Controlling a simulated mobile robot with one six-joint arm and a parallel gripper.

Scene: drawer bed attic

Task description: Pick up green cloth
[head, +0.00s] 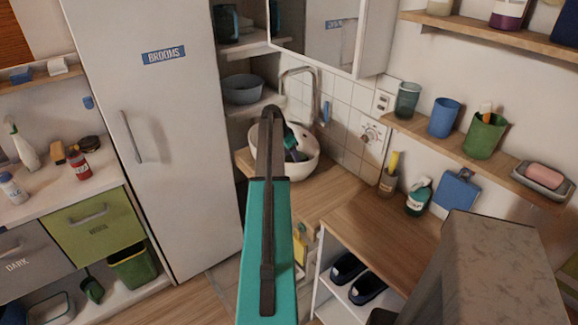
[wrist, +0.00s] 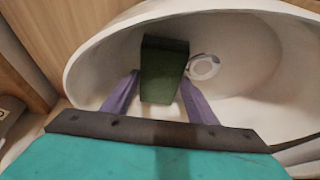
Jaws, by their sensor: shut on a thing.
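The green cloth (wrist: 164,68) shows in the wrist view as a dark green, block-like shape inside the white basin (wrist: 110,55). My gripper (wrist: 160,95) has its two purple-grey fingers on either side of the cloth's lower part and is shut on it. The cloth's far end extends beyond the fingertips, near the round drain. In the head view my gripper (head: 293,150) is down in the basin (head: 307,163), partly behind my arm. The cloth cannot be made out clearly there. Whether it touches the basin floor I cannot tell.
A faucet (head: 300,85) rises behind the basin. A mirrored cabinet (head: 320,40) hangs above. On the right, a shelf (head: 530,185) holds cups and a soap dish. A soap bottle (head: 418,197) and a wooden-topped shoe rack (head: 375,235) are right of the basin.

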